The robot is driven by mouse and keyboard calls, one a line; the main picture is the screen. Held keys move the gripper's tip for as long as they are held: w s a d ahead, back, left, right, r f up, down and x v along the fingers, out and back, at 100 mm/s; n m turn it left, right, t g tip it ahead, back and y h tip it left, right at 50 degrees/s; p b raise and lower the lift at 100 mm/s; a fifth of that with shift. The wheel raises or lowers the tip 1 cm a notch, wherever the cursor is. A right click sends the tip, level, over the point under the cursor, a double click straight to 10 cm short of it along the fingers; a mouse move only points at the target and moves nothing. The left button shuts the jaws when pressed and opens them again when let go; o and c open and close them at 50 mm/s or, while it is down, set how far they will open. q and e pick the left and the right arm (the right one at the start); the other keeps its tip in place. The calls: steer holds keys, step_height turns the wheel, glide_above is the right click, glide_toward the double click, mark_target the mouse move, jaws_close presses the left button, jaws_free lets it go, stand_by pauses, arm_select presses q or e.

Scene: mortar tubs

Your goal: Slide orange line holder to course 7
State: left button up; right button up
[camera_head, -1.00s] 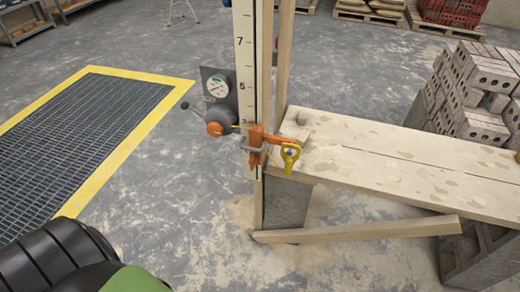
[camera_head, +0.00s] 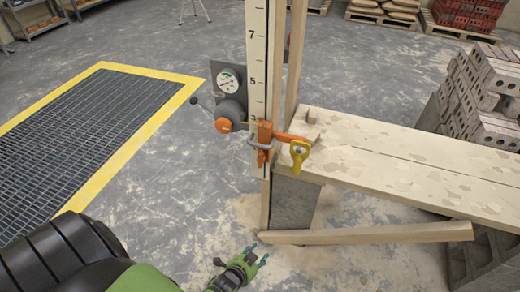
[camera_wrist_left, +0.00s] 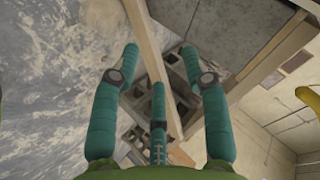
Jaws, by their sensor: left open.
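The orange line holder (camera_head: 265,135) is on the upright white gauge pole (camera_head: 256,60), just below the mark 3. The marks 5 and 7 are higher up. A grey clamp and a yellow piece (camera_head: 299,152) are at the holder, the yellow piece on its right. My left gripper (camera_head: 258,257) is low in the head view, below the holder and apart from it. It is open and empty. In the left wrist view its teal fingers (camera_wrist_left: 160,85) are spread with nothing between them. My right gripper is not in view.
A plank bench (camera_head: 400,160) stands right of the pole on grey blocks. A slanted timber (camera_head: 370,233) crosses in front. A dial box with an orange knob (camera_head: 224,125) is left of the pole. A yellow-edged floor grate (camera_head: 75,130) lies at left.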

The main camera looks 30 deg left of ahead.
arm_select(q)
steer(key=w+a+r+m+t+y+b, duration=0.1)
steer(key=w+a+r+m+t, duration=0.15)
steer(key=w+r, duration=0.35)
steer(key=w+a+r+m+t+y, duration=0.1)
steer(key=w+a+r+t, duration=0.25)
steer(key=r, duration=0.55)
steer(key=m+t+y, duration=0.2)
steer(key=m+t, duration=0.1)
steer(key=m, duration=0.1)
glide_toward(259, 147)
steer(key=f+x, duration=0.1)
steer(key=x, duration=1)
steer(key=shift+s+a+r, duration=0.1)
steer(key=shift+a, duration=0.15)
jaws_close()
